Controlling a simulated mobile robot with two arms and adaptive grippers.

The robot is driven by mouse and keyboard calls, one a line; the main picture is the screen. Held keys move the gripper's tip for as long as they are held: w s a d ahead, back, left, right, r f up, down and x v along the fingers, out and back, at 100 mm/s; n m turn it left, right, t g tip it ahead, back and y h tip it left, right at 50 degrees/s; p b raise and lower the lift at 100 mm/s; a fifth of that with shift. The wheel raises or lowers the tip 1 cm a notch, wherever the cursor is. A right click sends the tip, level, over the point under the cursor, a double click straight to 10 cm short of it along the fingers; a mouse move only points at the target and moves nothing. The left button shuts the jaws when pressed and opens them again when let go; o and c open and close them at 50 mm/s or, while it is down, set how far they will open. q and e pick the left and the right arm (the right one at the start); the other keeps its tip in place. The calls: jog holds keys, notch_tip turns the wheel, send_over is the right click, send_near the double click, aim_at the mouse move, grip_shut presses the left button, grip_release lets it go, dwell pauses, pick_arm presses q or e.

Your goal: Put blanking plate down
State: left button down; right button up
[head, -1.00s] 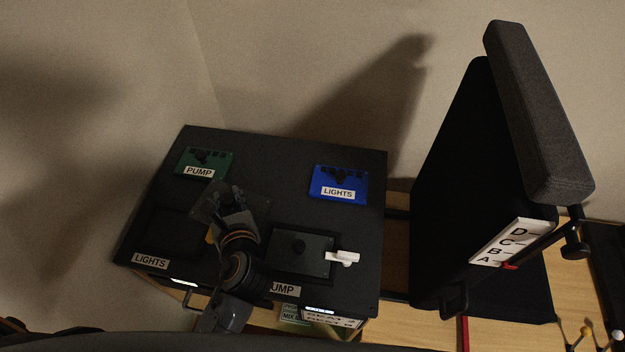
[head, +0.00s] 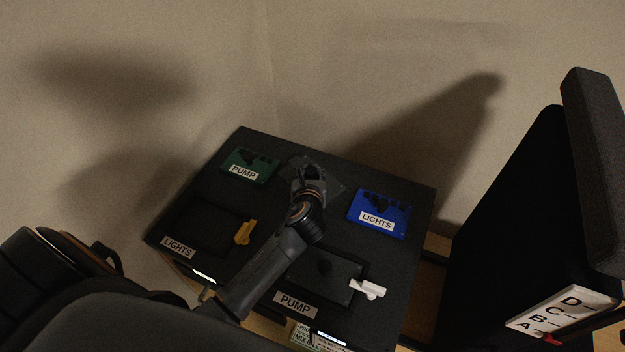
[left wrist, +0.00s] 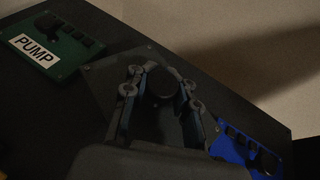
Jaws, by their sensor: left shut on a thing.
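My left gripper (head: 306,170) is shut on the knob of a dark square blanking plate (head: 330,178). In the left wrist view the fingers (left wrist: 160,85) flank the round black knob, and the plate (left wrist: 103,78) lies flat beneath them. The plate is at the back of the black panel (head: 275,222), between the green PUMP module (head: 250,160) and the blue LIGHTS module (head: 384,204). I cannot tell whether it touches the surface. The front-left LIGHTS recess (head: 200,226) looks empty. A second dark plate (head: 335,265) with a knob sits in the PUMP recess. My right gripper is not in view.
A yellow latch (head: 244,232) stands beside the LIGHTS recess and a white latch (head: 368,289) beside the PUMP recess. A wall is behind the panel. A large black seat-like object (head: 525,200) with a lettered A-to-D plate (head: 560,311) stands at the right.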

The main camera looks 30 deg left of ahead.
pick_arm(q)
jog(key=shift+w+a+f, duration=0.25)
jog(key=shift+w+f, duration=0.4)
jog(key=shift+f, duration=0.1)
jog(key=shift+w+f+b, duration=0.15)
jog(key=shift+f+b, duration=0.05)
jog(key=shift+f, duration=0.75)
jog(key=shift+w+f+b, duration=0.1)
jog(key=shift+f+b, duration=0.05)
jog(key=shift+f, duration=0.8)
jog(key=shift+f, duration=0.1)
jog(key=shift+f, duration=0.1)
jog(key=c, duration=1.1)
grip_release()
jog(key=shift+o, duration=0.2)
jog(key=shift+r, duration=0.3)
jog(key=v, duration=1.2)
jog(key=shift+f, duration=0.1)
